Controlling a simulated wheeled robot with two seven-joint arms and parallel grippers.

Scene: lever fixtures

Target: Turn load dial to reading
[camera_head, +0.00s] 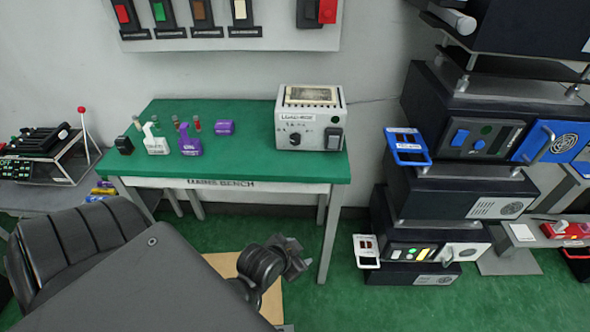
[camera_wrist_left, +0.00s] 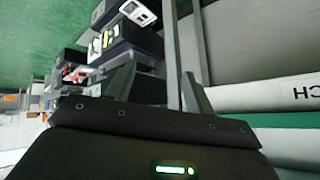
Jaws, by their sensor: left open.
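A white box labelled as a load unit (camera_head: 308,124) stands on the right end of the green bench. A small black round dial (camera_head: 295,140) is on its front, with small printed marks around it too blurred to read. A dark switch (camera_head: 333,138) sits to the dial's right. My left gripper (camera_head: 293,256) is in front of and below the bench, well apart from the box. In the left wrist view its two fingers (camera_wrist_left: 159,68) are spread, with nothing seen held between them. The box and dial do not show in that view.
The green bench (camera_head: 160,112), lettered along its front edge, holds bottles and small items at its left. Black equipment racks (camera_head: 450,185) with blue parts stand to the right. Coloured switches (camera_head: 200,14) hang on a wall panel above.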

